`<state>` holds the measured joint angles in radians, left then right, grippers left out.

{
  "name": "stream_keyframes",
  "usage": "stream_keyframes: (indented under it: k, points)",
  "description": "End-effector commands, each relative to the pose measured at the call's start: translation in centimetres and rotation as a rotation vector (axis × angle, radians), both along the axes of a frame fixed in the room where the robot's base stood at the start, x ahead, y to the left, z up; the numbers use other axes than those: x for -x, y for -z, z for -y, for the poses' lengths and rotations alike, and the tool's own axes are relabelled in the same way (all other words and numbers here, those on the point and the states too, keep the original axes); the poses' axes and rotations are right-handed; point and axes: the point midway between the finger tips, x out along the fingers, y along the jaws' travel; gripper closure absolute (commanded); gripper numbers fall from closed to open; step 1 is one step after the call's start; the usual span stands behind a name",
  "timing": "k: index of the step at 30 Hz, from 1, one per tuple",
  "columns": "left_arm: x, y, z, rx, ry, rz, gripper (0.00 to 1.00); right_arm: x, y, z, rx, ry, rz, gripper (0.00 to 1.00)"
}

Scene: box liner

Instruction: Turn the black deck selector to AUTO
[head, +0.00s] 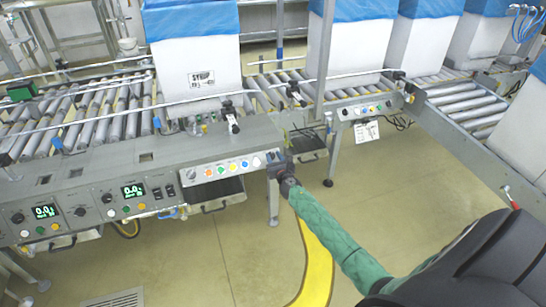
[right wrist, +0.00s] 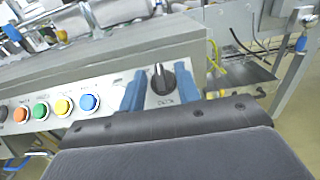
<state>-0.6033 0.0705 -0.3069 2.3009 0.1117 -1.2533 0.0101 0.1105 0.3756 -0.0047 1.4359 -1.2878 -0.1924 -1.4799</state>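The black deck selector (right wrist: 161,79) is a round black knob on the light panel face, right of the coloured buttons in the right wrist view. Its pale pointer bar stands nearly upright, tilted slightly left; the small lettering around it is too blurred to read. My right gripper (right wrist: 160,90) is open, with one blue finger on each side of the knob and visible gaps between. In the head view my right gripper (head: 277,167) is at the panel's right end and hides the selector. My left gripper is not in view.
Orange, green, yellow and blue buttons (right wrist: 88,102) sit left of the selector. The control console (head: 130,170) runs left with displays and more knobs. Lined white boxes (head: 195,65) stand on the roller conveyor behind. Open floor (head: 400,180) lies to the right.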

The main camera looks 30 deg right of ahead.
Motion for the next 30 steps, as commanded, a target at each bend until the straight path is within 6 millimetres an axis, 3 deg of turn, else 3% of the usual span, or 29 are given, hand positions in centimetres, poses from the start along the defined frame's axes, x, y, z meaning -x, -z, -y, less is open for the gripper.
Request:
stream_keyframes:
  k: [6,15,20,30]
  points:
    - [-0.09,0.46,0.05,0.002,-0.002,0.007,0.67,-1.21,0.04,0.2,-0.002,-0.001,-0.001,0.67]
    - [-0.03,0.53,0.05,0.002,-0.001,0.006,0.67,-1.3,0.05,0.23,-0.002,-0.001,-0.001,0.67]
    - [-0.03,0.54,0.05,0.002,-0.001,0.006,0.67,-1.29,0.07,0.24,-0.002,-0.001,-0.001,0.99]
    - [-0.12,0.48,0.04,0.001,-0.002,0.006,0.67,-1.21,0.34,0.16,-0.008,0.005,-0.003,1.0]
